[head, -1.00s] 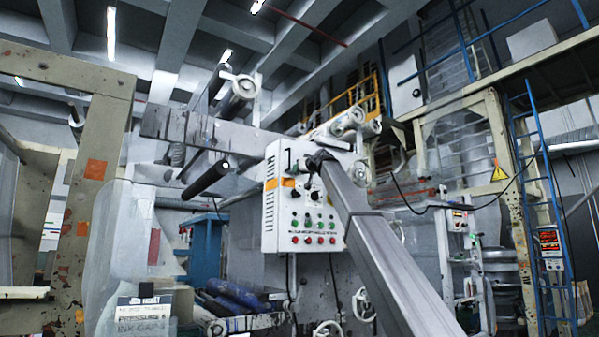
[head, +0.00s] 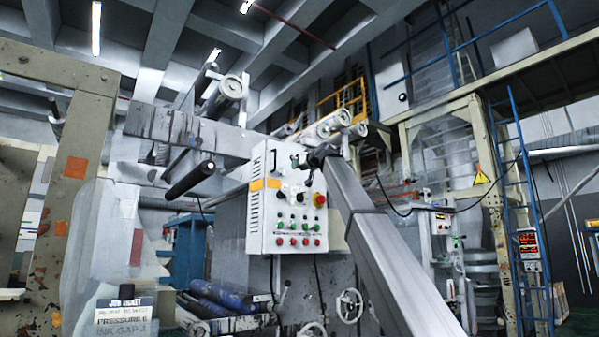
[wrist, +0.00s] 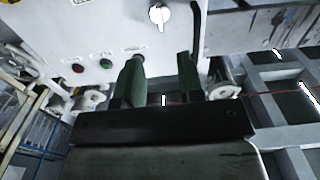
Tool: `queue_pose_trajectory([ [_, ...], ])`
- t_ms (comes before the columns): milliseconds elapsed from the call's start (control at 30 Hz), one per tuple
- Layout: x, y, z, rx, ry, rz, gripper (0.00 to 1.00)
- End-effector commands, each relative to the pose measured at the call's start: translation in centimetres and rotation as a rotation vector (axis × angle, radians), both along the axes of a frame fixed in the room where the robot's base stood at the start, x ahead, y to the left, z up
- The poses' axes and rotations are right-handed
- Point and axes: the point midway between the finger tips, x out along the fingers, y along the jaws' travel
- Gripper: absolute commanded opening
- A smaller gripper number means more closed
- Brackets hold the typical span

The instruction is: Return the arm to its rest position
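My arm (head: 375,250) rises from the lower right in the head view, and its end is at the upper right of the white control panel (head: 262,225). My gripper (head: 304,160) looks small there and partly overlaps the panel. In the wrist view, the two dark green fingers of my gripper (wrist: 160,66) stand apart with nothing held between them. The white panel face (wrist: 60,30) is close beyond the fingertips, with a silver knob (wrist: 159,14), a red button (wrist: 78,68) and a green button (wrist: 106,63). I cannot tell whether a finger touches the panel.
A red knob (head: 319,200) sits on the panel's right side, below my gripper. A dark roller (head: 190,180) juts out left of the panel. Handwheels (head: 349,305) are below it. A beige frame (head: 75,170) stands left and a blue ladder (head: 515,200) right.

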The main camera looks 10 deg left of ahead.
Motion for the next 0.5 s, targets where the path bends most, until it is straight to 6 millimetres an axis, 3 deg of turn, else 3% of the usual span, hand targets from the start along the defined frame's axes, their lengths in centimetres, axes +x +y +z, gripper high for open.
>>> queue_pose_trajectory([
  [233,0.0,0.0,0.0,0.0,0.0,0.0,0.35],
  [333,0.4,-0.1,-1.1,-0.006,0.009,-0.004,0.35],
  [433,1.4,-0.7,-4.4,-0.021,0.036,-0.018,0.35],
  [500,2.5,-1.4,-8.1,-0.039,0.067,-0.033,0.35],
])
